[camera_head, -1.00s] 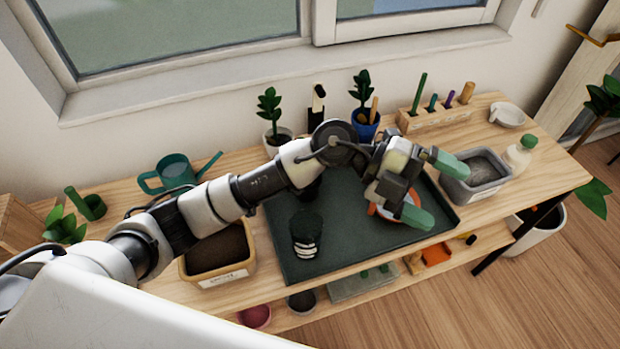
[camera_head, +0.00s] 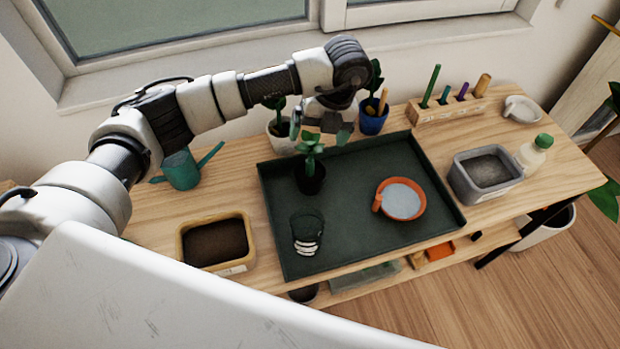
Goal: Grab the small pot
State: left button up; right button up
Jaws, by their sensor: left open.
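A small black pot (camera_head: 311,181) with a leafy green plant stands upright on the dark green tray (camera_head: 345,185), near its back left. A white pot (camera_head: 280,140) and a blue pot (camera_head: 373,122), each with a plant, stand behind the tray; which one the task means I cannot tell. My left gripper (camera_head: 321,128) is open, its green-tipped fingers spread left and right above the tray's back edge, above and behind the black pot's plant. It looks empty. The arm partly hides the plants behind. My right gripper is out of view.
On the tray are a dark striped cup (camera_head: 307,234) and an orange dish (camera_head: 401,199). Around it are a soil box (camera_head: 216,241), a teal watering can (camera_head: 182,170), a grey bin (camera_head: 485,174), a bottle (camera_head: 533,152) and a wooden tool rack (camera_head: 447,112). The window wall is behind.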

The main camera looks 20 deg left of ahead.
aim_at(313, 141)
pick_arm(q)
jog(key=shift+a+f+p, duration=0.2)
jog(key=shift+f+p, duration=0.25)
jog(key=shift+f, duration=0.15)
jog(key=p+x, duration=0.1)
jog(key=x, duration=0.2)
jog(key=shift+a+f, duration=0.25)
jog(key=shift+f, duration=0.35)
jog(key=shift+c, duration=0.4)
jog(key=c, duration=1.1)
jog(key=shift+r, duration=0.1)
